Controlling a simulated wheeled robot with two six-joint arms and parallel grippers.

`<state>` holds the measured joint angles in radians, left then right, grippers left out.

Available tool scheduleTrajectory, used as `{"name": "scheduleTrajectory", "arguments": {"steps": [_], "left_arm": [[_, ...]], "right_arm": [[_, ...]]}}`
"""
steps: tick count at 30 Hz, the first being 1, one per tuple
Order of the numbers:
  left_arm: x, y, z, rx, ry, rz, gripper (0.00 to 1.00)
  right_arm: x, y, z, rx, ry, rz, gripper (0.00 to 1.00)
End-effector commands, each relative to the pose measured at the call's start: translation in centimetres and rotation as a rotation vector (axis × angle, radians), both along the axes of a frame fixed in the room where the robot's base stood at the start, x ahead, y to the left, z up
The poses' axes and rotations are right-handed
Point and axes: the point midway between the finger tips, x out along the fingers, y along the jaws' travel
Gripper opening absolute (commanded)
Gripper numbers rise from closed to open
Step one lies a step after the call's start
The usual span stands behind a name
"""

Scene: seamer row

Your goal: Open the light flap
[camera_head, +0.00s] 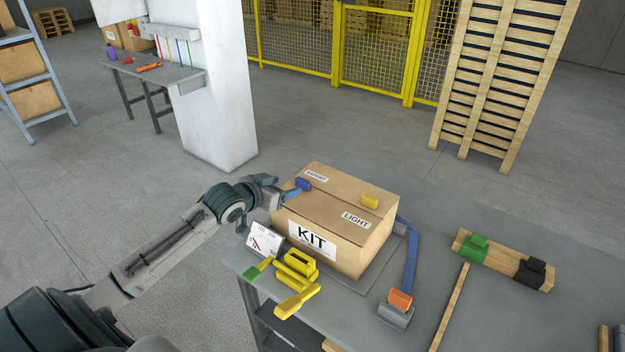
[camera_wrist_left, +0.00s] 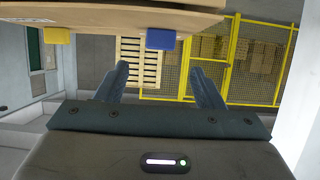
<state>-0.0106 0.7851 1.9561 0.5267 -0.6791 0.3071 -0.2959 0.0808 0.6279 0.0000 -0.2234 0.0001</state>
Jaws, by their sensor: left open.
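A cardboard box marked KIT (camera_head: 335,248) stands on the grey table, its top flaps lying flat. The near flap marked LIGHT (camera_head: 330,207) carries a yellow tab (camera_head: 370,202). The far flap, with a label too small to read surely, carries a blue tab (camera_head: 303,184). My left gripper (camera_head: 285,190) is at the box's left side, close to the blue tab. In the left wrist view my left gripper (camera_wrist_left: 163,85) is open and empty, with the blue tab (camera_wrist_left: 160,39) and yellow tab (camera_wrist_left: 56,35) beyond its fingers. My right gripper is out of view.
A white pillar (camera_head: 215,90) stands behind.

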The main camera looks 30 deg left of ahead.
Motion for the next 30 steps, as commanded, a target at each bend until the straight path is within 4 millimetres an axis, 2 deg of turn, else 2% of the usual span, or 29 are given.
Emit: {"name": "scheduleTrajectory", "arguments": {"steps": [7, 16, 22, 30], "left_arm": [[3.4, -0.4, -1.2, -0.008, 0.0, 0.002, 0.62], [7.7, -0.8, -3.1, -0.005, 0.0, 0.0, 0.62], [8.9, -0.8, -3.7, -0.001, 0.001, -0.002, 0.62], [9.0, -0.8, -3.7, 0.0, 0.001, -0.002, 0.62]], "right_arm": [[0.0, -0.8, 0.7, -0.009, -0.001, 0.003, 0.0], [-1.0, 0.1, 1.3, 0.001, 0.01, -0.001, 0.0], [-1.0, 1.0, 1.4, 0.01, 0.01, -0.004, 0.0], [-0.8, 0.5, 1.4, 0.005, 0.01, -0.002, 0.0]]}}
